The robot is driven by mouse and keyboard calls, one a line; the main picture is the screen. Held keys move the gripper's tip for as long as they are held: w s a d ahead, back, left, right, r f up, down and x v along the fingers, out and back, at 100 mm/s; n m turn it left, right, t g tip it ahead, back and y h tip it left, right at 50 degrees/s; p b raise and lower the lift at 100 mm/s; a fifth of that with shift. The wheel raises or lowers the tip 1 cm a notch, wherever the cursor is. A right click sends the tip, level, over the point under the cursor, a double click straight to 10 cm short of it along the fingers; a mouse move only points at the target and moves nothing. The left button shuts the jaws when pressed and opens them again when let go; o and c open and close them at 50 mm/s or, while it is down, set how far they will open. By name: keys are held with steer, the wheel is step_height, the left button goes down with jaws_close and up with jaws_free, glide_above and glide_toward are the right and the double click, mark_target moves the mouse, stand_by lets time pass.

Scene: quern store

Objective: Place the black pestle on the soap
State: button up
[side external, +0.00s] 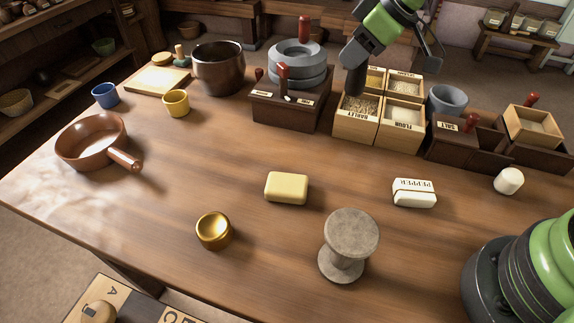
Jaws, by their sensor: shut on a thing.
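My gripper (359,60) is at the top, right of centre, above the grain boxes. It is shut on the black pestle (356,81), which hangs below the fingers, roughly upright. The pestle's lower end shows in front of the barley compartment; I cannot tell how high above the box it is. A pale yellow bar (286,188), which looks like the soap, lies flat in the middle of the table with nothing on it. The gripper is behind it and to its right, well apart.
Grain boxes (381,133), a grey quern (298,65) on a dark box and a dark salt box (449,147) line the back. A white pepper block (414,192), a stone spool-shaped stand (350,234), a brass bowl (214,231) and a brown pan (91,143) surround the yellow bar.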

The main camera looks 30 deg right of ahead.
steer(key=s+a+r+n+g+y, duration=0.15)
steer(key=s+a+n, duration=0.25)
steer(key=a, duration=0.5)
steer(key=s+a+n+g+y, duration=0.1)
steer(key=s+a+n+g, duration=0.25)
steer(key=a, duration=0.55)
steer(key=shift+n+t, duration=0.4)
steer(key=shift+n, duration=0.15)
steer(key=shift+s+a+f, duration=0.1)
steer(key=shift+s+f, duration=0.1)
steer(key=shift+f, duration=1.45)
steer(key=shift+s+a+f, duration=0.15)
steer(key=shift+s+f, duration=0.05)
steer(key=shift+f, duration=1.4)
steer(key=shift+s+a+f, duration=0.1)
steer(key=shift+s+f, duration=0.1)
steer(key=shift+f, duration=1.45)
steer(key=shift+f, duration=0.1)
steer(key=o, duration=0.9)
